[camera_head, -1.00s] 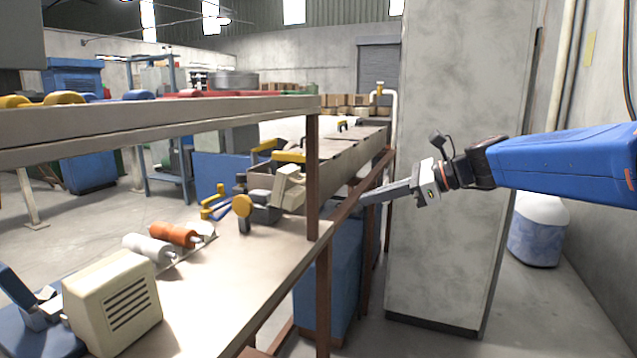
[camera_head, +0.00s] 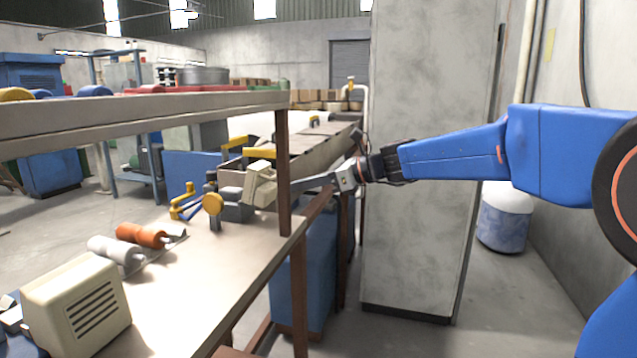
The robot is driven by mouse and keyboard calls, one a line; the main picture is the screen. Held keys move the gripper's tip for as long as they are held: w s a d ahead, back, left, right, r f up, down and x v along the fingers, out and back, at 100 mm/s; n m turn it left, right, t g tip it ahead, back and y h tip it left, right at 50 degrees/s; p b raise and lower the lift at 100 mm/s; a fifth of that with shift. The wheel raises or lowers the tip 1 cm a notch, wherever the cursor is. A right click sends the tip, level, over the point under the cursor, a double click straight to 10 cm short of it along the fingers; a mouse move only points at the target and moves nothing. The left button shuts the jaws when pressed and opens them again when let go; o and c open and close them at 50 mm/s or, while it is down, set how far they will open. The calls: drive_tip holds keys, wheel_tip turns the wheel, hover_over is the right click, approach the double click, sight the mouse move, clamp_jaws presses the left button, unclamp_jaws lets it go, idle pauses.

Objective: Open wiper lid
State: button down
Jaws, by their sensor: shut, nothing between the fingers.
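My gripper (camera_head: 299,187) is shut and empty, its long grey fingers pointing left. Its tips are close to the right side of the brown post (camera_head: 283,160); whether they touch it I cannot tell. Beyond the post stands a cream, tilted housing (camera_head: 260,185) beside a grey block (camera_head: 237,205). Behind it is an open-looking box (camera_head: 231,177) with yellow handles (camera_head: 235,143) above it. Which of these parts is the wiper lid I cannot tell.
The bench (camera_head: 190,290) carries a cream vented box (camera_head: 75,305), an orange roller (camera_head: 140,235) and a white roller (camera_head: 115,250). A shelf beam (camera_head: 130,120) crosses above it. A concrete pillar (camera_head: 425,150) stands behind my arm. A white-and-blue drum (camera_head: 505,215) stands right.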

drive_tip(key=shift+w+a+r, duration=0.3)
drive_tip(key=shift+a+r, duration=0.15)
drive_tip(key=shift+a, duration=0.25)
drive_tip(key=shift+w+a+r, duration=0.25)
drive_tip(key=shift+a+r, duration=0.15)
drive_tip(key=shift+a, duration=0.3)
drive_tip(key=shift+w+a+r, duration=0.15)
drive_tip(key=shift+a+r, duration=0.25)
drive_tip(key=shift+r, duration=0.2)
drive_tip(key=shift+w+a+r, duration=0.15)
drive_tip(key=shift+a+r, duration=0.2)
drive_tip(key=shift+r, duration=0.25)
